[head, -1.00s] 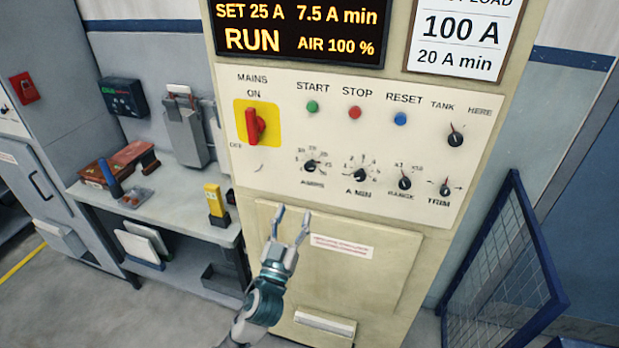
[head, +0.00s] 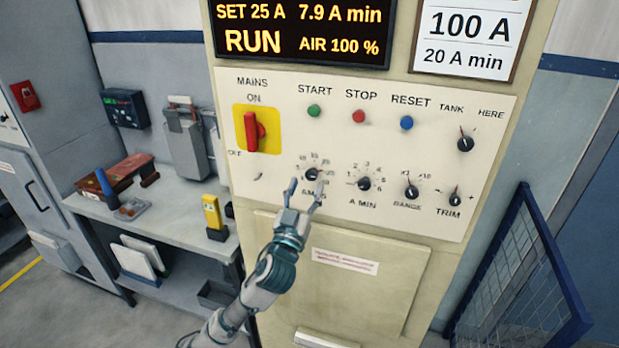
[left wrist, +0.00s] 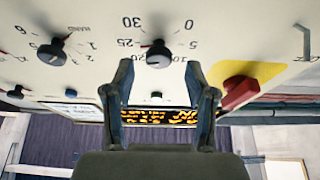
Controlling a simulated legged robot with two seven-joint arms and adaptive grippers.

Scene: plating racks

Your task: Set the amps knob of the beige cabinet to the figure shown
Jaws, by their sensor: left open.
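The beige cabinet (head: 490,200) carries the black amps knob (head: 311,175), with a printed scale around it, in the lower left of its panel. In the left wrist view the knob (left wrist: 158,55) appears upside down, ahead of my fingertips. My left gripper (head: 306,187) is open, its two fingers apart on either side of the knob's lower part in the picture; contact cannot be told. The display (head: 300,32) reads SET 25 A, 7.9 A min, RUN, AIR 100 %. The card (head: 466,35) reads 100 A, 20 A min. My right gripper is out of view.
The A MIN knob (head: 364,184) is close on the right, with range (head: 411,192) and trim (head: 455,199) knobs beyond. The red mains switch (head: 251,132) is up and left. A blue mesh guard (head: 520,280) stands at right, a bench (head: 170,215) at left.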

